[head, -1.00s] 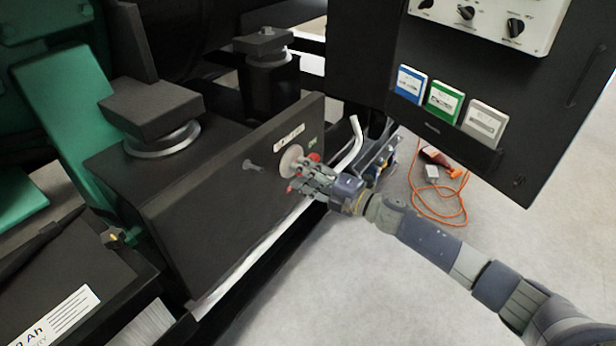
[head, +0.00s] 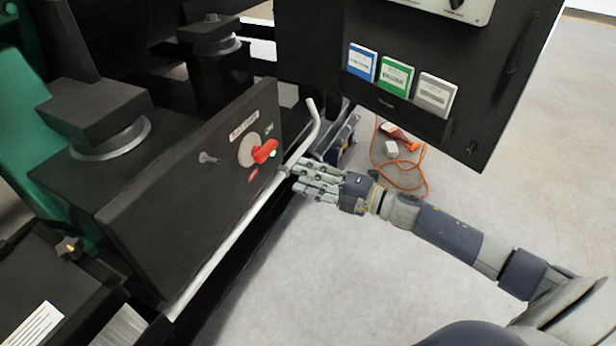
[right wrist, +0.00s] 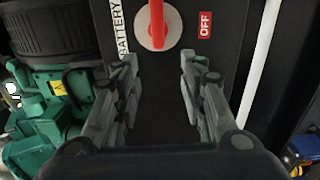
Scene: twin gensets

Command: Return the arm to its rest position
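My right gripper (head: 300,180) is in front of the black battery switch panel (head: 190,190), a little to the right of and below the red switch handle (head: 265,151). In the right wrist view the two fingers of the right gripper (right wrist: 158,95) stand wide apart with nothing between them. The red handle (right wrist: 157,25) shows beyond the fingertips, on a round pale plate, apart from the gripper. A red OFF label (right wrist: 205,25) is beside it. My left gripper is in neither view.
A pale bent pipe (head: 312,130) runs along the panel's lower edge beside my right gripper. A black cabinet (head: 400,60) with blue, green and grey cards hangs at upper right. An orange cable (head: 405,183) lies on the floor. Open floor (head: 330,270) lies in front.

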